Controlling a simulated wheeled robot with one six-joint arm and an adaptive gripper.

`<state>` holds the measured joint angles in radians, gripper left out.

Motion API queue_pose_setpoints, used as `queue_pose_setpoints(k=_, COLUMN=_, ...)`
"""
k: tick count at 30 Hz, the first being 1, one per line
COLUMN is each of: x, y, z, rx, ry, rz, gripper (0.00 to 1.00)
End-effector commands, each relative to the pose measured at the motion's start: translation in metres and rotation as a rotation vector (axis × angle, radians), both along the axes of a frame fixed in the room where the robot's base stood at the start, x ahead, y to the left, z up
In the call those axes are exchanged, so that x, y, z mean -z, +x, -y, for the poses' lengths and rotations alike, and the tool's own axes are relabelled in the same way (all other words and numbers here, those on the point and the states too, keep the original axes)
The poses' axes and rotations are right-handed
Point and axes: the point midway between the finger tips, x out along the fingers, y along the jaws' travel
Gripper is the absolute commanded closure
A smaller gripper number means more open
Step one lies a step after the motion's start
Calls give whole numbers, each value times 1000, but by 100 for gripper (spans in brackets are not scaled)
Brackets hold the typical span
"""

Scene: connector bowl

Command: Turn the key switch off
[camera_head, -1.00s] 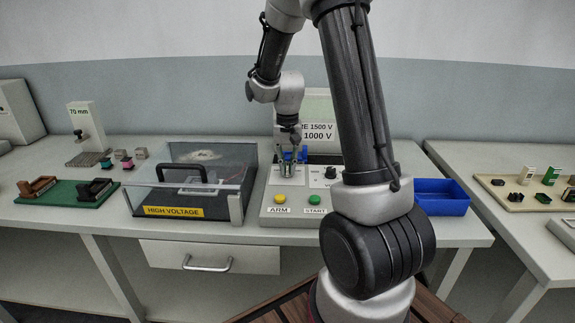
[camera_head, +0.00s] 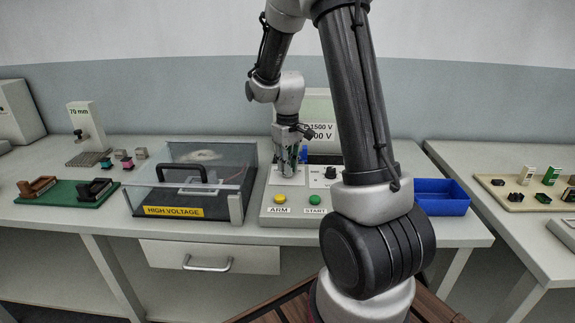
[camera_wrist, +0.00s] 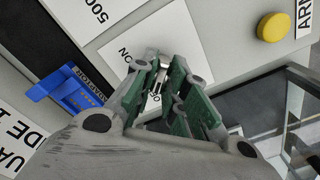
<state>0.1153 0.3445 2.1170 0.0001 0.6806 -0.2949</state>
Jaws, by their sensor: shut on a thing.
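The key switch sits on the white plate (camera_wrist: 118,50) of the grey control box (camera_head: 265,212). Its metal key (camera_wrist: 154,84) shows between the fingertips in the wrist view. My gripper (camera_wrist: 160,75) points down at it and is shut on the key. In the head view my gripper (camera_head: 287,172) stands over the back left of the box and hides the switch. The plate bears "ON" and other lettering partly covered by the fingers, so I cannot tell the key's exact angle.
A yellow ARM button (camera_head: 280,198) and a green START button (camera_head: 314,199) are at the box's front. A black knob (camera_head: 331,172) sits to the right. A clear-lidded high-voltage case (camera_head: 226,190) stands close left.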

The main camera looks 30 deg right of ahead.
Motion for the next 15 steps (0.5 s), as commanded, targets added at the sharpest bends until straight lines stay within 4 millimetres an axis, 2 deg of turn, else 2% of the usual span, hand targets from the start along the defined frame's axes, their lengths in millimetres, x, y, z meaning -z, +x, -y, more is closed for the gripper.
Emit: queue_pose_setpoints(k=15, x=-1, y=1, z=0, rx=-29, ry=0, rz=3, gripper=100)
